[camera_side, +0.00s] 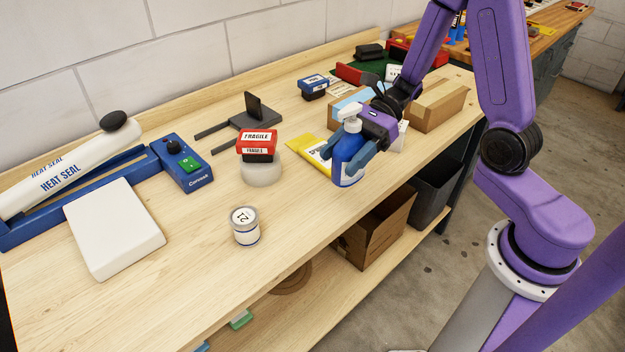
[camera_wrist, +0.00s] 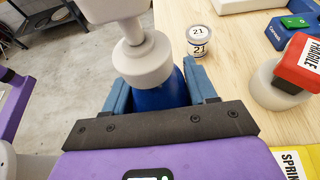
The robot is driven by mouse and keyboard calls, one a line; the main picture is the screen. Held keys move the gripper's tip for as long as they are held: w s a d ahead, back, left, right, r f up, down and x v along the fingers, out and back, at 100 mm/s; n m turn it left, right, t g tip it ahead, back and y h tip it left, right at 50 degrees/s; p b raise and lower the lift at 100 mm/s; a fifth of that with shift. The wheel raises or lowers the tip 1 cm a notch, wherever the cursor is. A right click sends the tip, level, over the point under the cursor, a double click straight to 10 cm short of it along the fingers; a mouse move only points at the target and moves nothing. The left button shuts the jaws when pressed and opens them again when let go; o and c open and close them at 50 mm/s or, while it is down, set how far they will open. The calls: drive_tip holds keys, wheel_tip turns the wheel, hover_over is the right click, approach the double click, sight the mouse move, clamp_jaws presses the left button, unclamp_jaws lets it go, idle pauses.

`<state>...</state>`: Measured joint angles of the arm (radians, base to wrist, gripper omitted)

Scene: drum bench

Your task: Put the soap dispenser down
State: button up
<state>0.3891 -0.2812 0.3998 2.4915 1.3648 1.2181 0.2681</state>
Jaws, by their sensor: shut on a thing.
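The soap dispenser (camera_side: 346,152) is a blue bottle with a white pump head, upright near the front edge of the bench (camera_side: 190,262). My gripper (camera_side: 352,158) is shut on the bottle's body, with one blue finger on each side. In the wrist view the dispenser's pump (camera_wrist: 146,55) rises between the fingers (camera_wrist: 160,92) and hides part of the bottle. The bottle's base is at or just above the bench top; I cannot tell whether it touches.
A small tin labelled 21 (camera_side: 245,226) stands to the left. A yellow packet (camera_side: 312,152) lies just behind the dispenser. A cardboard box (camera_side: 436,104) is behind right. Bench top between tin and dispenser is clear.

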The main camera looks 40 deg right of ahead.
drive_tip(key=shift+w+a+f, duration=0.35)
drive_tip(key=shift+w+f, duration=0.75)
drive_tip(key=shift+f, duration=0.55)
drive_tip(key=shift+w+a+f, duration=0.3)
drive_tip(key=shift+w+f, duration=0.8)
drive_tip(key=shift+f, duration=0.5)
drive_tip(key=shift+w+a+f, duration=0.35)
drive_tip(key=shift+w+f, duration=0.75)
drive_tip(key=shift+f, duration=0.55)
drive_tip(key=shift+f, duration=0.1)
drive_tip(key=o, duration=1.3)
drive_tip(key=shift+c, duration=0.2)
drive_tip(key=v, duration=1.2)
